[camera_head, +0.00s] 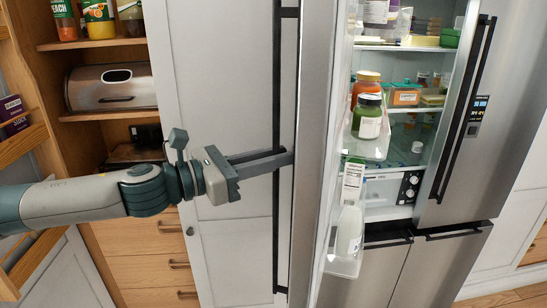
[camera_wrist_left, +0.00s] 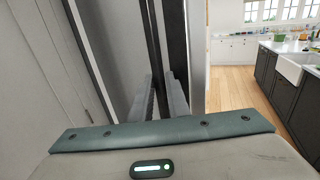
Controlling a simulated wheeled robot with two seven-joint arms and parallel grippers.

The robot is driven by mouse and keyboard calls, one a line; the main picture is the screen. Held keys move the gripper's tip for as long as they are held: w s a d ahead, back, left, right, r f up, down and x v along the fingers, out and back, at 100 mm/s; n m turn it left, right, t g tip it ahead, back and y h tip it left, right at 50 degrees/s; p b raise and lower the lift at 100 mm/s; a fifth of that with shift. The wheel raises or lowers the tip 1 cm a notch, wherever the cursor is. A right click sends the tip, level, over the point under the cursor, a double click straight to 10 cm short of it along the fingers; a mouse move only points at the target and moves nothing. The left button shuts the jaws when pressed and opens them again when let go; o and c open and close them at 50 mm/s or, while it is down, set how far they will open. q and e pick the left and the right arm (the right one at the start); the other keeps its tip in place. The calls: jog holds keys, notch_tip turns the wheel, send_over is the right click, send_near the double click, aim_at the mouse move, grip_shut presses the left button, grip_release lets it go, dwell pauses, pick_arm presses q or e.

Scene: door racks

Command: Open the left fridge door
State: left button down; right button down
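The left fridge door (camera_head: 318,120) stands swung wide open, seen nearly edge-on in the head view, its outer face to the left. Its long black upright handle (camera_head: 277,225) also shows in the wrist view (camera_wrist_left: 174,40). My left gripper (camera_head: 283,157) reaches in from the left at about mid-height of the handle. Its fingers, seen in the wrist view (camera_wrist_left: 161,92), are a narrow gap apart, with the handle at their tips; they appear shut on it. The contact itself is partly hidden. My right gripper is in neither view.
Door shelves hold jars (camera_head: 368,115) and a bottle (camera_head: 349,228). The right fridge door (camera_head: 500,110) is shut. A wooden shelf unit (camera_head: 115,45) with a bread box (camera_head: 110,88) stands at left. Open wooden floor (camera_wrist_left: 232,75) lies to the right in the wrist view.

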pick_arm(q)
jog(key=c, duration=1.8)
grip_release()
jog(key=shift+w+r, duration=0.1)
jog(key=shift+r, duration=0.15)
jog(key=shift+o, duration=0.2)
jog(key=shift+w+d+f, duration=0.1)
jog(key=shift+d+f, duration=0.1)
jog(key=shift+d, duration=0.05)
jog(key=b+v, duration=0.5)
jog(key=v, duration=1.2)
jog(key=shift+a, duration=0.2)
